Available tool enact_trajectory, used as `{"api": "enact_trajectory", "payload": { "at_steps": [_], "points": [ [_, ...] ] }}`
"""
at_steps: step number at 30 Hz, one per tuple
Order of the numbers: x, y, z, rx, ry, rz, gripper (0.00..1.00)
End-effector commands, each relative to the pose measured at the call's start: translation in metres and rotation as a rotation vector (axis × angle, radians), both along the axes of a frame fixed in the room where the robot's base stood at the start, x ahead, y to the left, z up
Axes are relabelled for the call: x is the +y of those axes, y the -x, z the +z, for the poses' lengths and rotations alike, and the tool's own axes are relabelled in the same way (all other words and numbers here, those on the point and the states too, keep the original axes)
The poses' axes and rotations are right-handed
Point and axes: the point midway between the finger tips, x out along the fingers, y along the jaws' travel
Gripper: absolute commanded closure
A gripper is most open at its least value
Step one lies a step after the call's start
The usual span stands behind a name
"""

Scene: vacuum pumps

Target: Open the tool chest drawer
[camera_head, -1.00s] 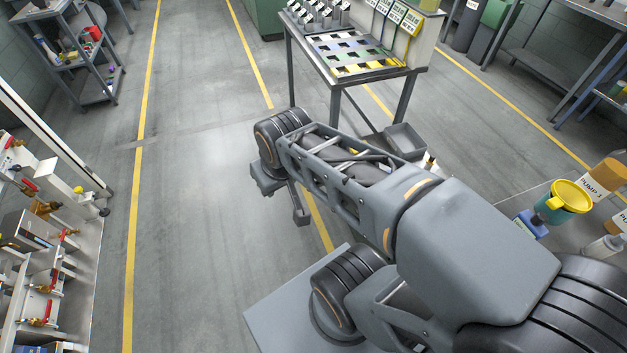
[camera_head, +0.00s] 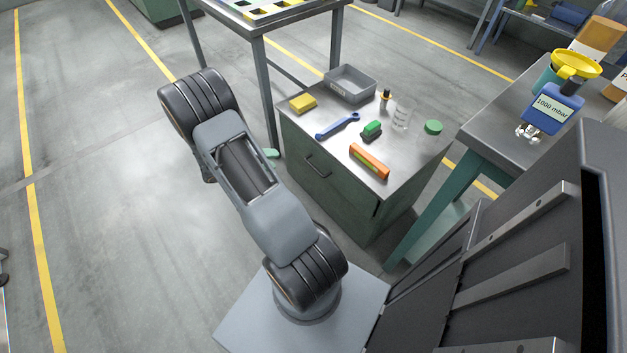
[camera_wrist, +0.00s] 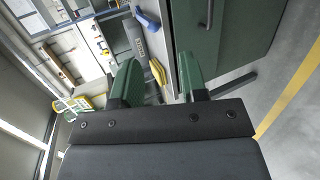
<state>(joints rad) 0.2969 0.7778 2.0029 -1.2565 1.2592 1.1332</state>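The tool chest (camera_head: 345,205) is a green cabinet with a grey metal top. Its dark bar handle (camera_head: 317,166) is on the front face, and the drawer looks shut. In the wrist view the green chest front (camera_wrist: 240,45) and the handle (camera_wrist: 207,12) show at the top, ahead and right of the fingers. My gripper (camera_wrist: 162,78) is open and empty, its two green fingers apart, and not touching the handle. In the head view my gripper is mostly hidden behind my arm, left of the chest.
On the chest top lie a grey tray (camera_head: 350,84), yellow sponge (camera_head: 303,103), blue wrench (camera_head: 338,126), green-black item (camera_head: 372,131), orange level (camera_head: 369,161) and a glass beaker (camera_head: 401,116). A metal table (camera_head: 262,27) stands behind, a workbench (camera_head: 475,140) right. Floor at left is clear.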

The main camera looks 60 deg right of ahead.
Motion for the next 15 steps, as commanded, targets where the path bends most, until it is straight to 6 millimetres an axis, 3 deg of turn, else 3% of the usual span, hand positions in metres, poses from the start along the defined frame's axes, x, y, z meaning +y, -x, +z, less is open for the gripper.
{"api": "enact_trajectory", "payload": {
  "at_steps": [1,6,10,15],
  "points": [
    [-0.01,0.003,-0.045,0.022,0.04,0.013,0.6],
    [-0.033,0.007,-0.116,0.031,0.143,0.078,0.6],
    [-0.041,0.01,-0.149,0.028,0.181,0.113,0.6],
    [-0.051,0.014,-0.167,0.021,0.202,0.134,0.6]
  ]
}}
